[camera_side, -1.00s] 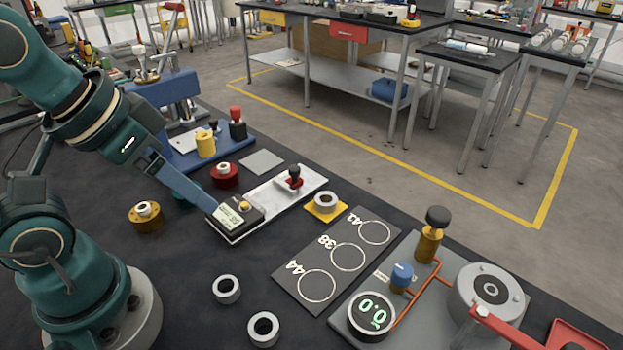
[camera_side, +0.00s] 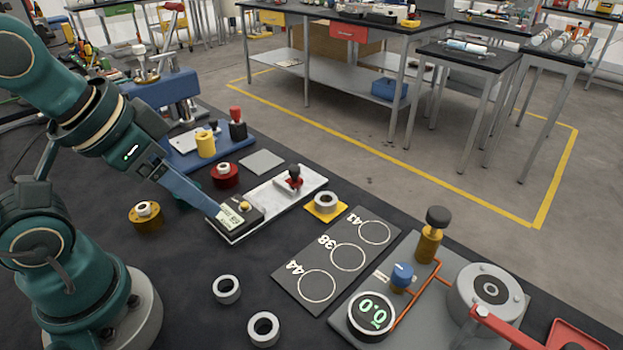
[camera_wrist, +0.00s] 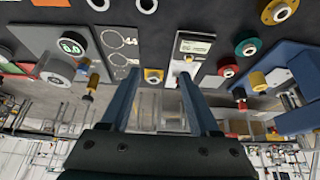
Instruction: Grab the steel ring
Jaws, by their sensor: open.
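Several steel rings are in view. Two lie flat on the dark bench, one ring (camera_side: 226,288) left of the numbered plate and another ring (camera_side: 263,328) nearer the camera. They also show at the wrist view's top edge, as one ring (camera_wrist: 98,4) and another (camera_wrist: 146,5). A third steel ring (camera_side: 325,200) sits on a yellow pad (camera_side: 326,213), which shows between my fingertips in the wrist view (camera_wrist: 153,75). My gripper (camera_side: 212,208) is open and empty, its blue finger above the bench by the gauge. The second finger is hidden in the side view.
A gauge with a display (camera_side: 238,214) stands on a white rail (camera_side: 275,200). The dark plate (camera_side: 318,255) carries circles marked 41, 38 and 44. A panel with a round 0.0 readout (camera_side: 371,314) is at right. A gold holder (camera_side: 146,219) and red holder (camera_side: 224,178) flank my gripper.

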